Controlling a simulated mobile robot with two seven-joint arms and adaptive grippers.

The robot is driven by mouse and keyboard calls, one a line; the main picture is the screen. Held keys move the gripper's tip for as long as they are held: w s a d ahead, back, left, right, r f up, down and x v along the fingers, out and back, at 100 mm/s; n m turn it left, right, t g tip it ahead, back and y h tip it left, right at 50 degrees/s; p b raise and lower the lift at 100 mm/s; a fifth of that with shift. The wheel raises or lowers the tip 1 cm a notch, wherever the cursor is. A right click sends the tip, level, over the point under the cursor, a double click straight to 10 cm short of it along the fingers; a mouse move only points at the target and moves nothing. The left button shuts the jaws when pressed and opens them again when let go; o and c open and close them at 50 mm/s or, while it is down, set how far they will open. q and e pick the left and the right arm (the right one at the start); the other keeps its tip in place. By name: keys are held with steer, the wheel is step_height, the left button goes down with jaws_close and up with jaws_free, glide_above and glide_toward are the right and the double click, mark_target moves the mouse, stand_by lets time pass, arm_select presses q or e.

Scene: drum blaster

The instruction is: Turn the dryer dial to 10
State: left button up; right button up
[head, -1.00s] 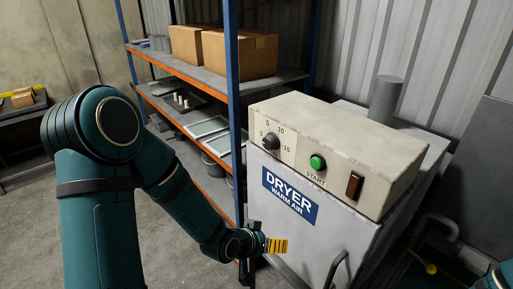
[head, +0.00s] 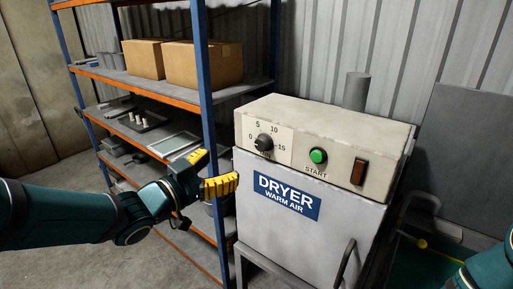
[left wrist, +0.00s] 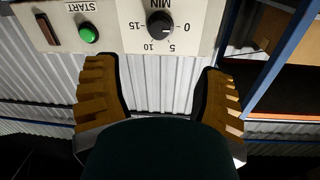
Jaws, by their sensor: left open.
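The dryer dial (head: 264,142) is a dark round knob on a pale plate marked 0, 5, 10 and 15, at the left of the cream control box (head: 330,120). I cannot tell for sure which mark it points to. In the left wrist view the dial (left wrist: 160,24) appears upside down, near the top, beyond the gap between my fingers. My left gripper (head: 221,168) is open and empty, with yellow finger pads, left of the dryer (head: 285,235) and lower than the dial in the head view. It does not touch the dial. My right gripper is out of view.
A green START button (head: 318,155) and a brown switch (head: 359,171) sit right of the dial. A shelf rack with a blue post (head: 203,70) and cardboard boxes (head: 204,64) stands close at the left. A dryer handle (head: 346,264) sticks out low in front.

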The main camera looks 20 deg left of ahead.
mark_target(259, 145)
arm_select(q)
steer(key=x, duration=1.3)
steer(key=shift+f, duration=0.1)
steer(key=shift+c, duration=0.2)
jaws_close()
